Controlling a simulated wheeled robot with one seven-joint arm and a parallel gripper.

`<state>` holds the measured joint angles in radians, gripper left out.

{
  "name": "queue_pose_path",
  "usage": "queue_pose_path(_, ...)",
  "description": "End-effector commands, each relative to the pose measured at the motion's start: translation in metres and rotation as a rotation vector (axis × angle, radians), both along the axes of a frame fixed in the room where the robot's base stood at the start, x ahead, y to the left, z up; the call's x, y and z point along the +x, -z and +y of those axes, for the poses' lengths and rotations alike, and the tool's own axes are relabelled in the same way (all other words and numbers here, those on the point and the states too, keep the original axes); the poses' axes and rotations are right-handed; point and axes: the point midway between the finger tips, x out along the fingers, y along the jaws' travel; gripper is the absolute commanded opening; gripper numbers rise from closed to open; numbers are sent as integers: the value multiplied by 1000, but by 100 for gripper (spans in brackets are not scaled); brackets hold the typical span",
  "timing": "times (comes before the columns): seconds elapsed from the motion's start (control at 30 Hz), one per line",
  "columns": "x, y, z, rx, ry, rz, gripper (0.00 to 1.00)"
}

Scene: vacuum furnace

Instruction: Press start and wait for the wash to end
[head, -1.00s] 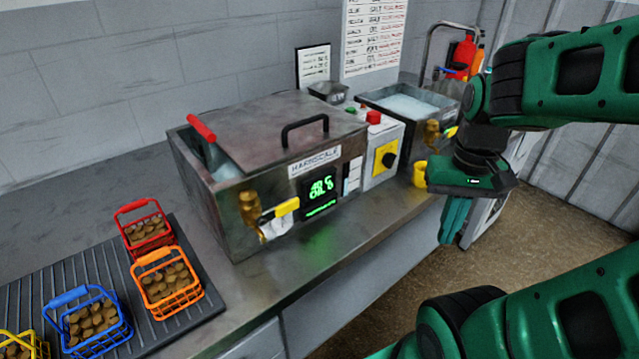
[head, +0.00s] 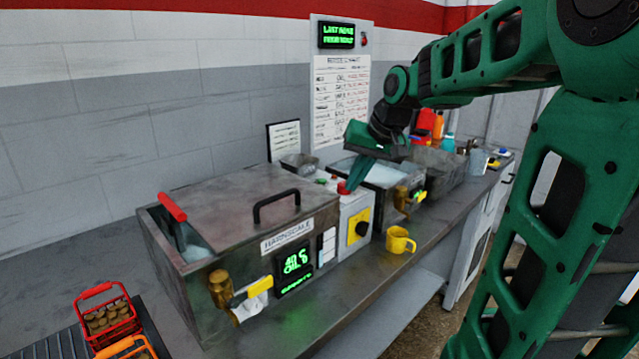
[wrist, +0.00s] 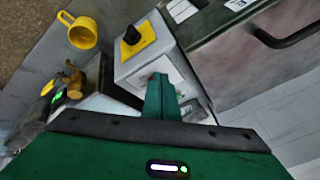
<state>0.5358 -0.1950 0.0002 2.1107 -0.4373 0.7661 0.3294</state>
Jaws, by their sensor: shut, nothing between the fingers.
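The washer is a steel tank (head: 225,208) with a shut lid, a black handle and a lit green display (head: 294,265) whose text is hard to read. Right of it stands a grey control box (head: 352,212) with a red button (head: 343,188) on top and a black knob (head: 362,229) on a yellow plate. A small green button (head: 321,181) shows behind the red one. My gripper (head: 355,185) is shut and empty, pointing down at the box's top, close to the red button. In the wrist view its fingers (wrist: 160,92) cover part of the box top; I cannot tell whether they touch a button.
A yellow mug (head: 399,240) stands on the counter right of the box. An open water tank (head: 376,171) is behind my gripper. A red basket (head: 106,315) of round brown pieces sits at lower left. A lit sign (head: 337,35) hangs on the wall.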

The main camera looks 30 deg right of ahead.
Motion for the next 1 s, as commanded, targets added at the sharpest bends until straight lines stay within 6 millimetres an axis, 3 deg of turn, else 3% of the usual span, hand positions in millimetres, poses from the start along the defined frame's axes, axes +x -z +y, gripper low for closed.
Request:
queue_pose_path(0.1,41,-24,-1,39,-21,-83,0)
queue_pose_path(0.2,70,-44,1,76,-42,-147,0)
queue_pose_path(0.4,106,-74,6,143,-78,-240,0)
queue_pose_path(0.6,117,-85,8,167,-91,-271,0)
queue_pose_path(1.0,117,-81,8,168,-91,-269,0)
